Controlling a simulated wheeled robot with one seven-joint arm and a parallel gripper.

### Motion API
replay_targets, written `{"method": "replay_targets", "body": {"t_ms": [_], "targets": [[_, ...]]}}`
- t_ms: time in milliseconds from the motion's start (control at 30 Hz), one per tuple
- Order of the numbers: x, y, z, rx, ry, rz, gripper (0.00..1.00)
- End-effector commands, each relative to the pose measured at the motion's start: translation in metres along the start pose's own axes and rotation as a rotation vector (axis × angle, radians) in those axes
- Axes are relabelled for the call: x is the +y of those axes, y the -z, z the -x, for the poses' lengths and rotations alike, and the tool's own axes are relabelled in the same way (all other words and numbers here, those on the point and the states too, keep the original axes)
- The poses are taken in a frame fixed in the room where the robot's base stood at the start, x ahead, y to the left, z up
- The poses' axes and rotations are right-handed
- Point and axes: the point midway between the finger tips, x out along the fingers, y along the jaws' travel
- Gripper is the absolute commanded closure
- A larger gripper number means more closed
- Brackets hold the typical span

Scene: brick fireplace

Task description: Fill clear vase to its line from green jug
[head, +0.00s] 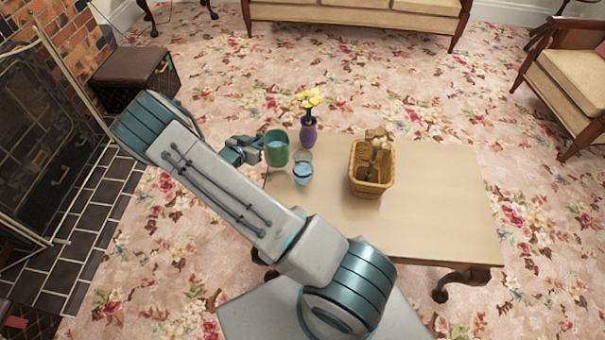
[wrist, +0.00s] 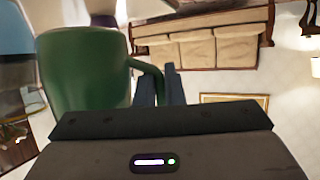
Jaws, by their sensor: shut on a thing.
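My gripper (head: 243,150) is shut on the handle of the green jug (head: 276,150), at the jug's left in the head view. In the wrist view the green jug (wrist: 85,80) is large at the left, its handle between my fingers (wrist: 160,88). The clear vase (head: 302,174) stands on the table just right of and nearer than the jug. It shows bluish contents; its line is too small to make out.
A purple vase (head: 308,133) with yellow flowers stands close behind the clear vase. A wicker basket (head: 371,186) with items inside stands to the right. The table's (head: 440,195) right side is clear. A sofa (head: 355,18) is beyond, and a brick fireplace is at left.

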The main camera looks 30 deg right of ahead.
Motion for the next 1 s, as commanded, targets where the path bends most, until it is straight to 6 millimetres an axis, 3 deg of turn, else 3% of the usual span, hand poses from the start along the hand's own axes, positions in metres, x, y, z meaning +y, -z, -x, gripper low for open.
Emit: {"method": "replay_targets", "body": {"t_ms": [567,1000], "targets": [[-0.002,-0.006,-0.003,0.002,-0.007,0.016,1.0],[-0.003,0.021,0.008,0.003,-0.006,0.016,1.0]]}}
